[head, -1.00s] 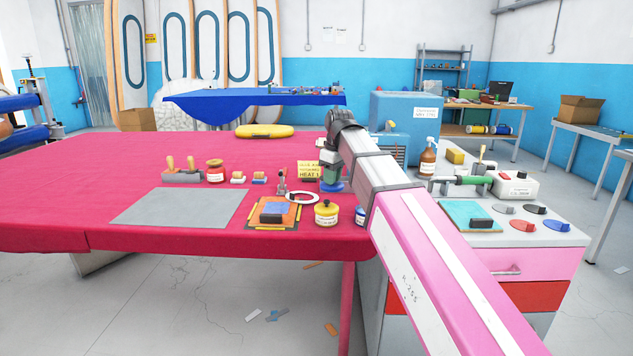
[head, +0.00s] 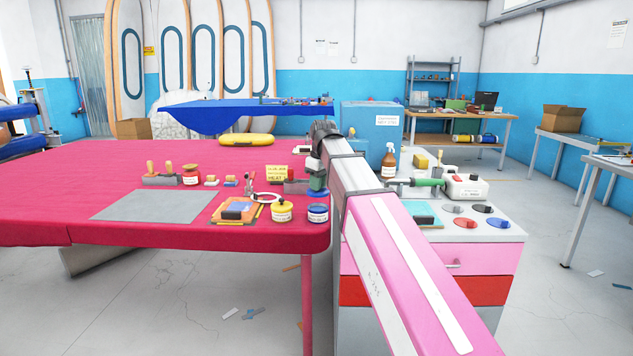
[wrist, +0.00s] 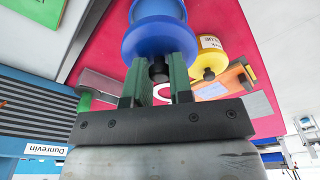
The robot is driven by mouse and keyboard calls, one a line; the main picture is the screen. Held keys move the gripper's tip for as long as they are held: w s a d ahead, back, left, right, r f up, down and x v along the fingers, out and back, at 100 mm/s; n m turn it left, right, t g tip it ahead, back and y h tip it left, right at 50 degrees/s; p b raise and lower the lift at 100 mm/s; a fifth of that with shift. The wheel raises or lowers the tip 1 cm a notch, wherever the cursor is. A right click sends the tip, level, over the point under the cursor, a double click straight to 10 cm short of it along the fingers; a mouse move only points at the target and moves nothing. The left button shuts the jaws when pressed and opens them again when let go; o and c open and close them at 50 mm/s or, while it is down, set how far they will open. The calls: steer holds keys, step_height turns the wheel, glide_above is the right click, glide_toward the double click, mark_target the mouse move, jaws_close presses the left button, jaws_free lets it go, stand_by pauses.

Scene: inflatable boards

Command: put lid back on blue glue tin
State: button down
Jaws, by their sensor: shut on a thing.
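My gripper (head: 317,183) is shut on the blue lid (head: 317,193). In the wrist view, the gripper's green fingers (wrist: 158,82) pinch the black knob on the blue lid (wrist: 160,42). The blue glue tin (head: 318,214), with a white label, stands upright near the right front corner of the red table. The lid hangs over the tin, roughly level, with a small gap between them in the head view. In the wrist view, the tin (wrist: 158,9) shows beyond the lid, which hides its mouth.
A yellow tin (head: 281,212) with a black-knobbed lid stands close left of the blue tin. A white ring (head: 267,197), an orange pad (head: 238,211) and a yellow sign (head: 276,173) are nearby. A drawer cabinet (head: 440,255) stands right of the table.

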steer(key=shift+f, duration=2.6)
steer(key=shift+f, duration=0.15)
steer(key=shift+c, duration=2.3)
jaws_free()
steer(key=shift+r, duration=3.55)
jaws_close()
